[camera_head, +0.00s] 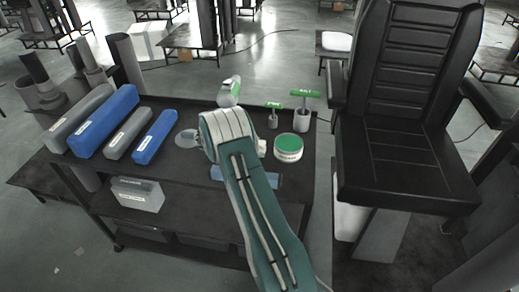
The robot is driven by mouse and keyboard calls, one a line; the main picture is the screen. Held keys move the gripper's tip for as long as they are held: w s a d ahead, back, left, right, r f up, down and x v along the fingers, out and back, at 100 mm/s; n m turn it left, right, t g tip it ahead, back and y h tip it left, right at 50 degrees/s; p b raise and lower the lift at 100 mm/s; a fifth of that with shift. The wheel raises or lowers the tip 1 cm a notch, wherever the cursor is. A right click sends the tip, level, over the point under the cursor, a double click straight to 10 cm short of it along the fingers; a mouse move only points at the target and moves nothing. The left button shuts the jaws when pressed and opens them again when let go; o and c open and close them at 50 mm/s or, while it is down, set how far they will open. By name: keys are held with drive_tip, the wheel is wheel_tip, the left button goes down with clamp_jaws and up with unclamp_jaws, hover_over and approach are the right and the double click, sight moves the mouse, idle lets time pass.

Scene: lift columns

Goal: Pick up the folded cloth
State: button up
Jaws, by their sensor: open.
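A flat blue piece (272,180), which looks like the folded cloth, lies near the front edge of the dark table top. My teal and white arm crosses in front of it, so only its left and right ends show. My arm reaches up from the bottom of the view and bends over the table. My gripper is not visible, apparently hidden behind the arm, so its distance from the cloth cannot be told.
A round tin with a green lid (288,147) stands right of my arm, with green-handled tools (304,105) behind. Blue and grey long blocks (105,120) fill the table's left. A grey box (138,194) sits on the lower shelf. A black chair (405,120) stands close right.

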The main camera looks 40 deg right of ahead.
drive_tip(key=c, duration=0.8)
drive_tip(key=shift+o, duration=0.2)
drive_tip(key=shift+r, duration=0.15)
drive_tip(key=shift+r, duration=0.25)
wheel_tip(320, 180, up, 2)
drive_tip(key=shift+r, duration=0.2)
drive_tip(key=s+a+r, duration=0.3)
drive_tip(key=a+r, duration=0.6)
drive_tip(key=a, duration=0.4)
drive_tip(key=shift+s+a+r, duration=0.25)
drive_tip(key=shift+s+r, duration=0.05)
drive_tip(key=shift+r, duration=0.1)
